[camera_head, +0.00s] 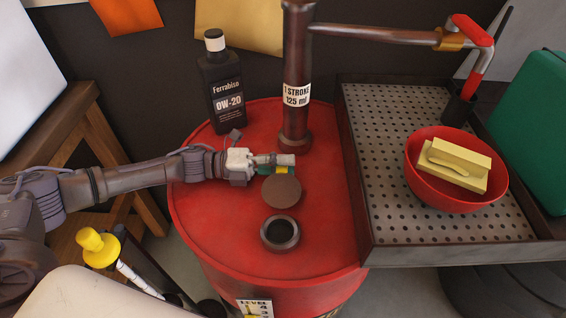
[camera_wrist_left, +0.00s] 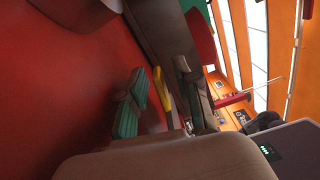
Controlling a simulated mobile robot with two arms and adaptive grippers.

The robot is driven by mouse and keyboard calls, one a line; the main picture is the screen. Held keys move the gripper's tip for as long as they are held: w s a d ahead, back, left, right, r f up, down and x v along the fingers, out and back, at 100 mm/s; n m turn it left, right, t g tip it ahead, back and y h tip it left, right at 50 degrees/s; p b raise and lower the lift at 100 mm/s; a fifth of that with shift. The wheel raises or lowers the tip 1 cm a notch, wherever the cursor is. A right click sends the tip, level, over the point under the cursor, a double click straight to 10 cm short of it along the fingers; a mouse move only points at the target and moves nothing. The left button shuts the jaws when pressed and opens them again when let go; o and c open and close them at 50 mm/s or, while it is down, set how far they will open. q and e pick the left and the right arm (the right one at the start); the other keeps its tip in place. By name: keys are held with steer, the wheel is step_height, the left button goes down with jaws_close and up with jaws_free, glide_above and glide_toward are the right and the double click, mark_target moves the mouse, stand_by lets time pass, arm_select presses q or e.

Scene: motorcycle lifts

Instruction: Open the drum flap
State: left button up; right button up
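The red drum (camera_head: 200,215) stands in the middle of the head view. A dark round filler opening (camera_head: 280,233) with a raised ring is in its lid. The brown round flap (camera_head: 281,191) shows just behind that opening, apart from its ring, so the opening looks uncovered. My left gripper (camera_head: 283,161) is right behind the flap, low over the lid. My right gripper is not seen.
A pump (camera_head: 295,110) with a long handle rises behind my left gripper. A black oil bottle (camera_head: 222,90) stands at the drum's back left. A perforated tray (camera_head: 385,190) with a red bowl (camera_head: 440,195) borders the right. The lid's front left is clear.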

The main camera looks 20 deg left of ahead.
mark_target(283, 174)
arm_select(q)
steer(key=shift+c, duration=0.3)
jaws_close()
steer(key=r+m, duration=0.1)
steer(key=s+r+m+b, duration=0.1)
steer(key=m, duration=0.1)
steer(key=shift+d+r, duration=0.1)
steer(key=shift+r, duration=0.2)
steer(key=shift+s+d+r+m+b, duration=0.15)
steer(key=shift+s+r+m+b, duration=0.3)
steer(key=shift+r+m, duration=0.3)
steer(key=shift+s+d+r+m+b, duration=0.1)
steer(key=shift+s+r+m+b, duration=0.1)
steer(key=shift+r+m+b, duration=0.5)
steer(key=shift+f, duration=0.1)
